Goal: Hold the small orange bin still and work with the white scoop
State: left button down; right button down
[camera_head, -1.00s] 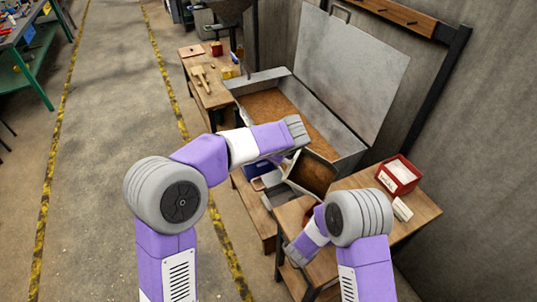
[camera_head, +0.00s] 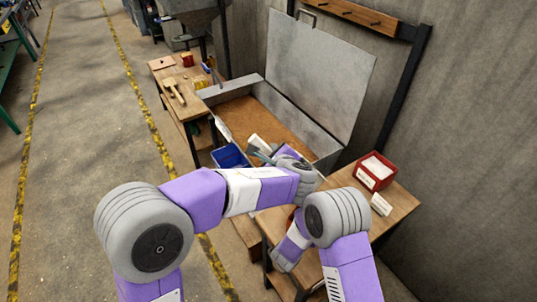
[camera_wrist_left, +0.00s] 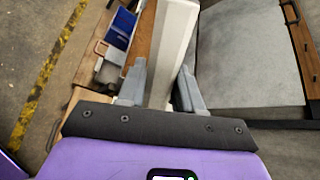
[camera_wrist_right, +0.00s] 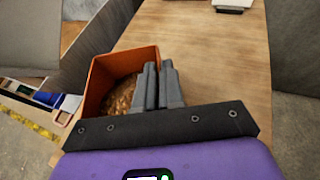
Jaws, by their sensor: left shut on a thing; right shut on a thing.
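The white scoop (camera_wrist_left: 172,45) is between the fingers of my left gripper (camera_wrist_left: 160,88) in the left wrist view, which is shut on it. In the head view my left gripper (camera_head: 264,155) is over the front part of the grain chest, with a pale part of the scoop (camera_head: 258,143) showing by its fingers. Whether the scoop holds grain cannot be seen. The small orange bin (camera_wrist_right: 97,88) stands on the wooden table with brown grain in it. My right gripper (camera_wrist_right: 158,84) is shut on the bin's near right wall. In the head view my arms hide most of the bin.
The metal chest (camera_head: 322,150) holds brown grain, its lid (camera_head: 320,70) raised against the wall. A red box (camera_head: 376,171) and a white card (camera_head: 381,204) are on the wooden table (camera_head: 400,205). A blue bin (camera_head: 229,156) is by the chest front. Another bench (camera_head: 180,88) carries tools.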

pick_arm(q)
notch_tip(320, 180, up, 6)
jog(key=shift+r, duration=0.1)
pick_arm(e)
jog(key=c, duration=1.2)
grip_release()
jog(key=v, duration=1.2)
jog(key=shift+s, duration=0.1)
